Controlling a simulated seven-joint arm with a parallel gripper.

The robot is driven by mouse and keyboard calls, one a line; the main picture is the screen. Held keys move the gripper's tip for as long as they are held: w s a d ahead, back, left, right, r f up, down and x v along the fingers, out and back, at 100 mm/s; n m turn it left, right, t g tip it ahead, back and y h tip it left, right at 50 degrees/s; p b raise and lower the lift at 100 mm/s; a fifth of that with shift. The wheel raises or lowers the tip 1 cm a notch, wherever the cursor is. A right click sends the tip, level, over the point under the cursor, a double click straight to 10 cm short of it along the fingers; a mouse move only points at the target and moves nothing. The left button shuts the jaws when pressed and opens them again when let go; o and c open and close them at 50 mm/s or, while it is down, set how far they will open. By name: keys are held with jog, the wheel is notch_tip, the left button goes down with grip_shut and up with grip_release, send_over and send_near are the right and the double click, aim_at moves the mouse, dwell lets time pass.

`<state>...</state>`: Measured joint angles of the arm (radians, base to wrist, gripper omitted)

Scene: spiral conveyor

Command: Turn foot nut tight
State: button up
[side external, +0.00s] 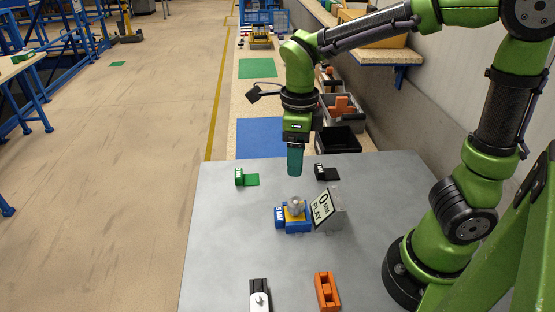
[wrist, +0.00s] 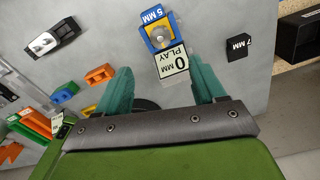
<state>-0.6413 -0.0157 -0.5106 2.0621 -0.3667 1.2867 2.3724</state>
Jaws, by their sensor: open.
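The foot nut (side external: 296,203) is a silver, rounded piece on top of a blue and yellow foot block (side external: 297,226). In the wrist view the nut (wrist: 160,38) sits in the yellow part of the block, beside a "5 MM" label. A grey block with a tilted sign (side external: 323,207) reading "0 MM PLAY" stands right next to it. My gripper (side external: 295,172) has teal fingers and is above the table, behind the foot block. In the wrist view my gripper (wrist: 160,66) is open and empty, its fingers apart, with the sign showing between them.
A green labelled piece (side external: 246,178) and a black one (side external: 326,173) lie toward the table's far edge. An orange block (side external: 327,291) and a black-and-white piece (side external: 260,294) lie at the near edge. Dark bins (side external: 338,140) stand beyond the table. The table's left side is clear.

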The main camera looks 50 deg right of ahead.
notch_tip(320, 180, up, 4)
jog(key=shift+f, duration=0.25)
jog(key=s+r+n+t+y, duration=0.1)
jog(key=s+n+t, duration=0.2)
jog(key=n, duration=1)
jog(key=s+r+n+t+y, duration=0.1)
jog(key=s+n+t, duration=0.3)
jog(key=n, duration=0.8)
jog(key=shift+s+d+r+n, duration=0.15)
jog(key=shift+d+r+n, duration=0.25)
jog(key=shift+r, duration=0.15)
